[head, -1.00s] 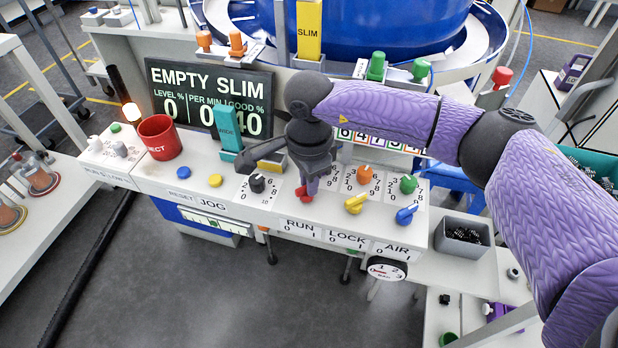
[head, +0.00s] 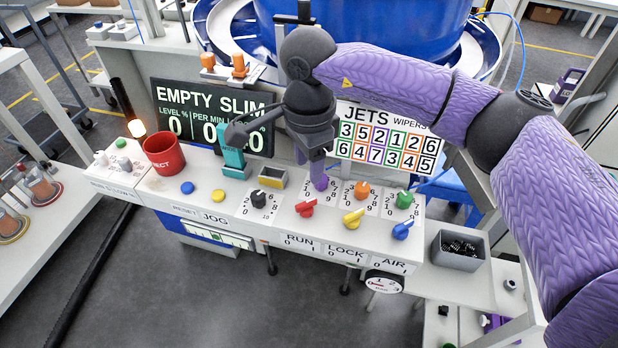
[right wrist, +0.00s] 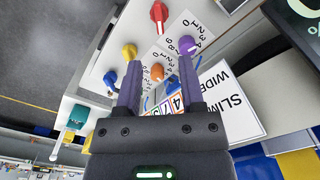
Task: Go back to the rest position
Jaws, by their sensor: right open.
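My right gripper (head: 316,168) hangs over the control console (head: 150,192) in the head view, in front of the JETS card. In the right wrist view its two purple fingers (right wrist: 160,88) are apart with nothing held between them. A purple knob (head: 320,183) is just below the fingers in the head view; it also shows beyond the fingertips in the right wrist view (right wrist: 187,45). The red RUN switch (head: 305,207) stands clear of the gripper, in front of the purple knob. My left gripper is not in view.
Orange (head: 362,190) and green (head: 404,200) knobs and yellow (head: 353,218) and blue (head: 402,230) switches are close by on the right. A red cup (head: 164,154) stands at left. A grey bin (head: 458,250) holds dark parts. A blue bowl (head: 350,20) is behind.

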